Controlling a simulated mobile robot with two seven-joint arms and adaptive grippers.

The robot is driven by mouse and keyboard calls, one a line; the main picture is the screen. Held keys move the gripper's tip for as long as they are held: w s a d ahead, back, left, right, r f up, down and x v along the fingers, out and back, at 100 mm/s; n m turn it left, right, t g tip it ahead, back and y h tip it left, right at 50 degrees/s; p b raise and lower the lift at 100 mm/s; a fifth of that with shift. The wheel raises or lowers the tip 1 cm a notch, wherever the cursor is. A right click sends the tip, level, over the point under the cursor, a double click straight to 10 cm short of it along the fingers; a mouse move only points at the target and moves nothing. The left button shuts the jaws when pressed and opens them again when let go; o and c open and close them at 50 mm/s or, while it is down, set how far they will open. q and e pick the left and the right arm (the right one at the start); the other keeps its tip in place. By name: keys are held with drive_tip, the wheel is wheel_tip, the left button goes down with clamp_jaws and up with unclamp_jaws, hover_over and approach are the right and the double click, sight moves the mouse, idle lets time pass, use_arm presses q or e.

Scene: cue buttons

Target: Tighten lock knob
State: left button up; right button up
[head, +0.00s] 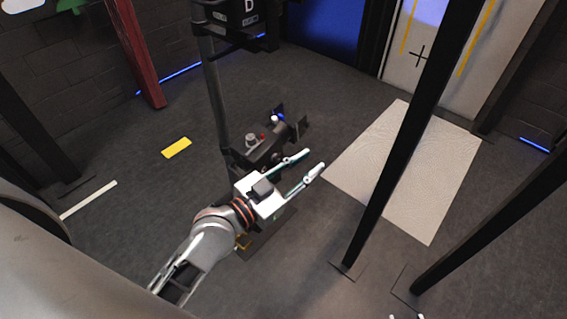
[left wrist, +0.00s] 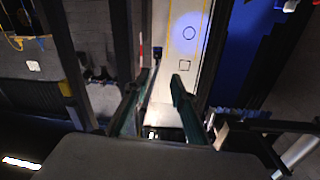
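A dark post-mounted device (head: 268,148) stands mid-floor. It carries a grey knob (head: 251,140), a small red part (head: 263,136) and a white-and-blue part (head: 277,118). I cannot tell for sure which is the lock knob. My left gripper (head: 315,160) is in front and to the right of the device, its two fingers apart and empty. In the left wrist view the fingers (left wrist: 160,82) are also apart, with only background between them. My right gripper (head: 406,317) shows only as two separate fingertips at the bottom edge.
A pale mat (head: 400,165) lies right of my left gripper. Dark slanted posts (head: 400,160) and (head: 500,220) stand at the right. A box marked D (head: 243,14) sits on the pole above the device. A yellow floor marker (head: 176,148) lies left, with open floor around it.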

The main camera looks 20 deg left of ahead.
use_arm(q)
drive_tip(key=w+a+r+n+t+y, duration=0.5)
drive_tip(key=w+a+r+n+y, duration=0.4)
drive_tip(key=w+a+n+y, duration=0.4)
drive_tip(key=w+a+f+n+g+y, duration=0.2)
drive_tip(key=a+f+n+g+y, duration=0.1)
drive_tip(key=a+f+n+g, duration=0.4)
drive_tip(key=d+f+g+h+b, duration=0.1)
drive_tip(key=d+f+g, duration=0.1)
drive_tip(key=f, duration=0.5)
drive_tip(key=d+f+n+g+h+b, duration=0.1)
drive_tip(key=d+f+g+h, duration=0.1)
drive_tip(key=f, duration=0.6)
drive_tip(key=d+f+n+g+h+b, duration=0.1)
drive_tip(key=d+f+g, duration=0.3)
drive_tip(key=f, duration=0.4)
drive_tip(key=shift+w+d+g+h, duration=0.1)
drive_tip(key=shift+w+g+h, duration=0.15)
drive_tip(key=shift+g+h, duration=0.35)
drive_tip(key=shift+w+f, duration=0.3)
drive_tip(key=shift+w+a, duration=0.1)
drive_tip(key=shift+a, duration=0.1)
clamp_jaws()
drive_tip(key=shift+r, duration=0.1)
use_arm(e)
drive_tip(key=shift+s+f, duration=0.1)
drive_tip(key=shift+f, duration=0.7)
